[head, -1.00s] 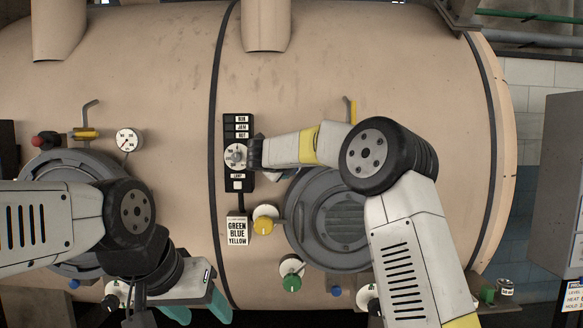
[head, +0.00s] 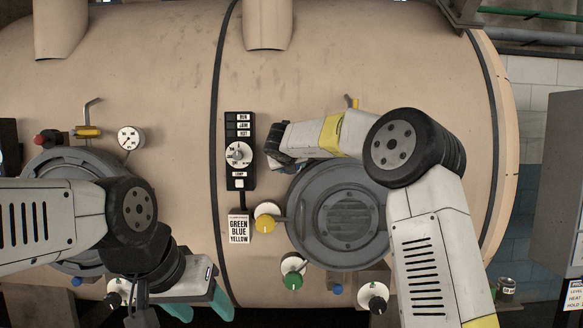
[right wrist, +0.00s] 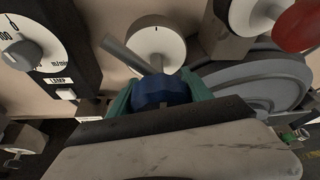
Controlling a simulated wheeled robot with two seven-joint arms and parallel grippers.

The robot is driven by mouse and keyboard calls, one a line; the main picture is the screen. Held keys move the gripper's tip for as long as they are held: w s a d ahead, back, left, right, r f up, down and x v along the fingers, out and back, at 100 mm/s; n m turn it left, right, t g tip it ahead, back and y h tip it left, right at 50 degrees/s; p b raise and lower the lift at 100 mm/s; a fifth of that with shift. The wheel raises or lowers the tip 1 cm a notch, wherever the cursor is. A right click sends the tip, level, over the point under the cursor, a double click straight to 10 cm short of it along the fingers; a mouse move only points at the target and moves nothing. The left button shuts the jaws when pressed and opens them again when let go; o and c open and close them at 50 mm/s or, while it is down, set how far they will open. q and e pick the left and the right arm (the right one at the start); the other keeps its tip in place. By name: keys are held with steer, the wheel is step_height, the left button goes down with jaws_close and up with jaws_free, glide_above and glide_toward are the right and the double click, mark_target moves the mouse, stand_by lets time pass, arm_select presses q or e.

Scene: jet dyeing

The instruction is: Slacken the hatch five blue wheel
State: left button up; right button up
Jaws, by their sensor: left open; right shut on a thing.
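In the right wrist view, a blue wheel (right wrist: 160,91) sits in front of a white round scale plate (right wrist: 155,45). The green fingers of my right gripper (right wrist: 158,97) are shut on it, one on each side. In the head view my right gripper (head: 277,158) is just right of the black dial panel and hides the blue wheel. A grey round hatch (head: 340,215) is below and right of it, partly covered by my right arm.
The dial panel (head: 239,183) and a GREEN BLUE YELLOW sign (head: 239,229) are on the tan vessel. A yellow wheel (head: 265,222), a green wheel (head: 293,281) and a black wheel (head: 374,304) are around the hatch. A red knob (right wrist: 297,25) is near my right gripper.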

steer(key=shift+f, duration=0.25)
steer(key=o, duration=1.4)
steer(key=shift+c, duration=0.2)
steer(key=shift+r, duration=0.15)
steer(key=shift+s, duration=0.1)
steer(key=v, duration=0.7)
steer(key=shift+s+r, duration=0.15)
steer(key=shift+s, duration=0.1)
steer(key=shift+r, duration=0.1)
